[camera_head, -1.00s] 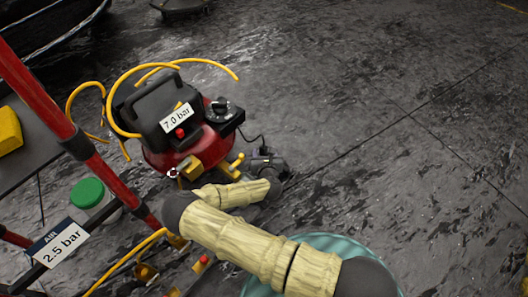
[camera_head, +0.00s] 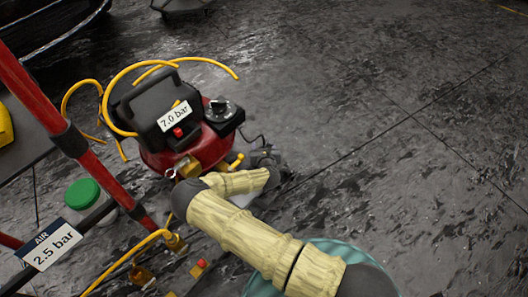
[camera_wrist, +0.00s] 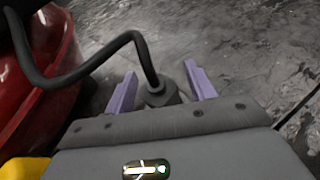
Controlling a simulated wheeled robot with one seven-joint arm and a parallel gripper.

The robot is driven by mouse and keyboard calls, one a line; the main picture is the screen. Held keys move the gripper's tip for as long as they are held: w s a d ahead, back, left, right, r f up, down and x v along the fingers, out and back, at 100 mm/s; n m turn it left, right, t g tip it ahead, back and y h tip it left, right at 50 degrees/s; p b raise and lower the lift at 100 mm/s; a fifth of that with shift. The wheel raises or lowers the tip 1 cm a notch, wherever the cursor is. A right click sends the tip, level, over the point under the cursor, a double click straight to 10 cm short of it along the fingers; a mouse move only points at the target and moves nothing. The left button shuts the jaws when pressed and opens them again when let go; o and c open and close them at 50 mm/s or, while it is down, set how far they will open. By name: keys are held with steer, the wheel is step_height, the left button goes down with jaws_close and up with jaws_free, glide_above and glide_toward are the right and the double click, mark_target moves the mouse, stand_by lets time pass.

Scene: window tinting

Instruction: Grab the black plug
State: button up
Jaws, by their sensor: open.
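The black plug (camera_wrist: 160,94) is in the wrist view, with its thick black cable (camera_wrist: 140,48) rising from it and bending left. My gripper (camera_wrist: 160,70) is open, its two purple fingers standing either side of the plug with gaps visible. The plug's lower end is hidden behind my gripper's grey body. In the head view my gripper (camera_head: 265,160) is a small dark shape at the end of my arm, just right of the red compressor (camera_head: 212,152). The plug cannot be told apart from it there.
The compressor's red tank (camera_wrist: 62,85) is close on the left in the wrist view. Yellow hoses (camera_head: 120,85) loop around the compressor. A red-framed cart (camera_head: 100,165) and a green-capped container (camera_head: 85,195) stand at left. The floor to the right is open.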

steer(key=shift+d, duration=0.1)
steer(key=c, duration=1.1)
steer(key=shift+o, duration=0.2)
steer(key=shift+r+p, duration=0.35)
steer(key=shift+r, duration=0.1)
step_height(320, 180, up, 9)
steer(key=p, duration=0.5)
steer(key=shift+r+p, duration=0.1)
steer(key=shift+p, duration=0.2)
